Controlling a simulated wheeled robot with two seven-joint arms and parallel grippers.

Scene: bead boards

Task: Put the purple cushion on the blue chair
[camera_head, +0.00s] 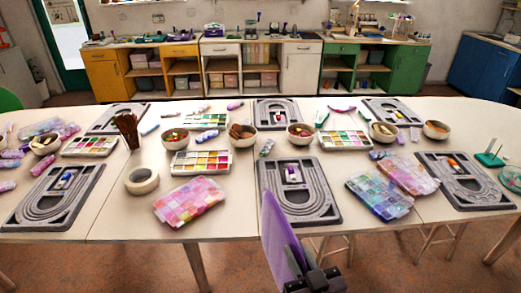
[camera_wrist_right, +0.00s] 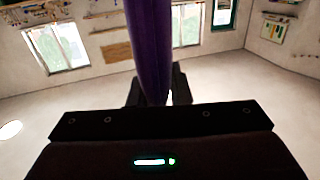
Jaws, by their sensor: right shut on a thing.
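The purple cushion (camera_head: 281,240) is in front of the table's near edge in the head view, seen thin and nearly edge-on, standing tilted. My right gripper (camera_head: 314,277) is shut on its lower part. In the right wrist view the cushion (camera_wrist_right: 149,45) rises as a narrow dark purple shape between the fingers of my right gripper (camera_wrist_right: 156,95). I see no blue chair in either view. My left gripper is not in view.
A long white table (camera_head: 115,222) fills the middle, crowded with grey bead boards (camera_head: 335,215), bead boxes (camera_head: 190,199), bowls and a tape roll (camera_head: 142,181). Stool legs (camera_head: 429,240) show under its right side. Cabinets (camera_head: 300,72) line the back wall.

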